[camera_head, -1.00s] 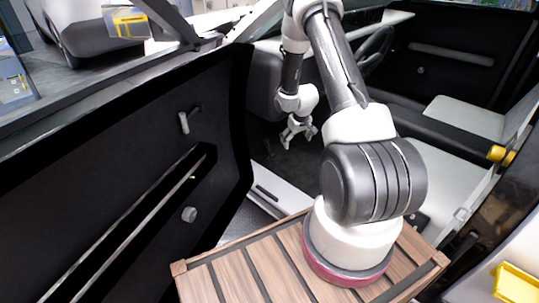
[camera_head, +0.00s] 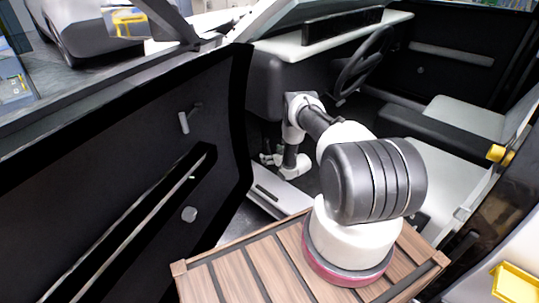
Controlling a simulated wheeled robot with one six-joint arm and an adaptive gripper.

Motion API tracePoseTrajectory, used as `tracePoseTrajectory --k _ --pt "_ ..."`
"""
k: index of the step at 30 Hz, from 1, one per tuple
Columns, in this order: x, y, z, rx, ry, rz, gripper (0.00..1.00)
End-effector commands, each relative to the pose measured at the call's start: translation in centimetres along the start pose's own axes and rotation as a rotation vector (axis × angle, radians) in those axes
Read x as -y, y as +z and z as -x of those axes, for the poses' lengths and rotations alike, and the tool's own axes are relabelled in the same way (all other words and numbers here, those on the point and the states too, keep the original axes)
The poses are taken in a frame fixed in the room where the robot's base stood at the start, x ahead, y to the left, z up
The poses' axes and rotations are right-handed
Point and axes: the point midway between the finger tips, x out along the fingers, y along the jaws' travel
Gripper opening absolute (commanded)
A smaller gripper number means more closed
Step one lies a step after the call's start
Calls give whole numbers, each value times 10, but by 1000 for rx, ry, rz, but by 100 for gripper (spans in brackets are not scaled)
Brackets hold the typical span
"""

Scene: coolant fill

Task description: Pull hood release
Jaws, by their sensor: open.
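My gripper (camera_head: 268,156) is low in the car's front footwell, under the left end of the dashboard (camera_head: 268,85) and just above the door sill (camera_head: 275,194). Its fingers point left, toward the dark inner side wall of the footwell. The fingers are small and partly lost against the dark background; nothing shows between them. I cannot make out the hood release; it may be hidden in the dark area around my gripper or behind my arm.
The open car door (camera_head: 110,190) with its handle (camera_head: 184,122) stands on the left. The steering wheel (camera_head: 363,62) is above and right of my arm. Light seats (camera_head: 465,117) are on the right. A slatted wooden platform (camera_head: 240,273) lies under my arm's base.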

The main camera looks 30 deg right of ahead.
Motion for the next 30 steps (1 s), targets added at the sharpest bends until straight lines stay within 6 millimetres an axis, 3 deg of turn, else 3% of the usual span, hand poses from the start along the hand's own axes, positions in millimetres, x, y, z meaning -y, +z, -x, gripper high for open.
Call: tracePoseTrajectory --k 6,14,25,30 --pt "0 0 -19 1 1 0 88" --pt "-1 0 -20 2 1 -1 88" --pt "-1 0 -20 2 1 -1 24" --pt "0 2 -17 -5 1 -4 24"
